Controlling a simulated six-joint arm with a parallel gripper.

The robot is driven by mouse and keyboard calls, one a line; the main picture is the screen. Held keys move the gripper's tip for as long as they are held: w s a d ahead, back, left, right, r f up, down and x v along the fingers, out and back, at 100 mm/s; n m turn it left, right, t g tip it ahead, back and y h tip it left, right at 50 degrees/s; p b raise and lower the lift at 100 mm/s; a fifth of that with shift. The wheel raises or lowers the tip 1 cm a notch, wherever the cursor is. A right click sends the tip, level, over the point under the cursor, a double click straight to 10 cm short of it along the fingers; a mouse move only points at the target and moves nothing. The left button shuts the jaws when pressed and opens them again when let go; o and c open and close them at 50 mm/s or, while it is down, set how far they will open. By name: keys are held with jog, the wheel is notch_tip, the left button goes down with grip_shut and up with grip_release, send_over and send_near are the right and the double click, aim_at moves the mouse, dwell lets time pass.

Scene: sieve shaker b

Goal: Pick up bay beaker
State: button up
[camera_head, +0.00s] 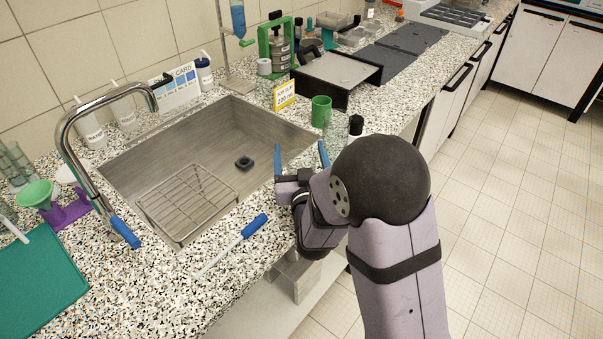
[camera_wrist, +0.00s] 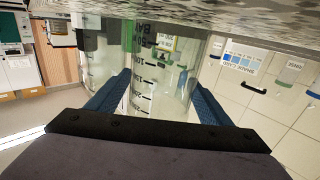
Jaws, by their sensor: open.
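The bay beaker is clear glass with dark graduation marks and lettering ending in "BAY". My gripper (camera_head: 300,154) is open and empty, with blue fingers spread near the sink's front right corner, short of the beaker. In the wrist view, which is upside down, the beaker (camera_wrist: 152,65) fills the space ahead between the fingertips of my gripper (camera_wrist: 161,84). I cannot tell whether either finger touches the glass.
A green cup (camera_head: 321,111), a black-capped item (camera_head: 356,124) and a yellow sign (camera_head: 285,95) stand close to the beaker. The sink (camera_head: 215,130) holds a wire rack (camera_head: 187,200). A blue-handled tool (camera_head: 255,225) lies on the front counter.

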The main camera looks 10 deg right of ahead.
jog(key=shift+w, duration=0.2)
jog(key=shift+c, duration=0.2)
jog(key=c, duration=1.2)
jog(key=shift+o, duration=0.2)
jog(key=shift+r, duration=0.1)
